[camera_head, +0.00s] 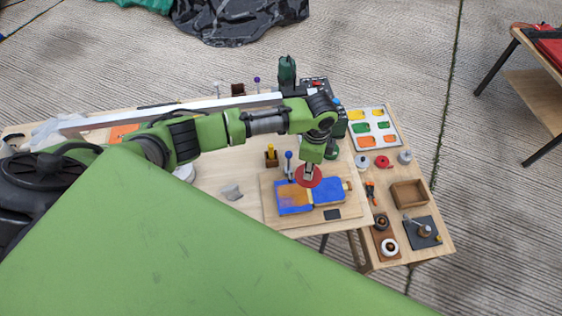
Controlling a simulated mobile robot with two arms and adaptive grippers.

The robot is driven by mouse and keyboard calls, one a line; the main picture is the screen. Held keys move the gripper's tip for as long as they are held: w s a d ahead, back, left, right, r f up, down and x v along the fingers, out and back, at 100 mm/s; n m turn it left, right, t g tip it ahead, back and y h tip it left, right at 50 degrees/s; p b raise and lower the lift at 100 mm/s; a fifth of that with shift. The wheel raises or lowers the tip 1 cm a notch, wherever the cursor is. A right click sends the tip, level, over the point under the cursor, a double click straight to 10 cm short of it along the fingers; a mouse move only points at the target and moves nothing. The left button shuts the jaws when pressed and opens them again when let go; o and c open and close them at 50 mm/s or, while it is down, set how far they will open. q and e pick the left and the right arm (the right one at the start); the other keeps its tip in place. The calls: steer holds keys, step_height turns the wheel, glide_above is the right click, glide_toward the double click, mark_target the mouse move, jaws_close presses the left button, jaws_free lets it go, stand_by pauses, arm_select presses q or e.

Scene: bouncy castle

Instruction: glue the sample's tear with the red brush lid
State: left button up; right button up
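The sample (328,190) is a blue and orange panel lying flat on a light wooden board (272,215). A yellow strip runs across it near its middle; I cannot make out the tear itself. My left gripper (309,169) points down over the upper middle of the sample. It appears shut on the red brush lid (310,182), a round red disc below the fingers. The lid hides part of the sample, and I cannot tell whether its brush touches the surface. My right gripper is not in view.
A blue-topped tool (289,157) and a yellow-topped holder (271,155) stand behind the sample. A colour tray (384,109), several tape rolls (382,162), a wooden box (408,194) and a dark plate (413,239) lie to the right.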

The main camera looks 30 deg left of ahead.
arm_select(q)
steer(key=shift+w+r, duration=0.15)
steer(key=shift+r, duration=0.7)
steer(key=shift+s+r, duration=0.3)
steer(key=shift+w, duration=0.2)
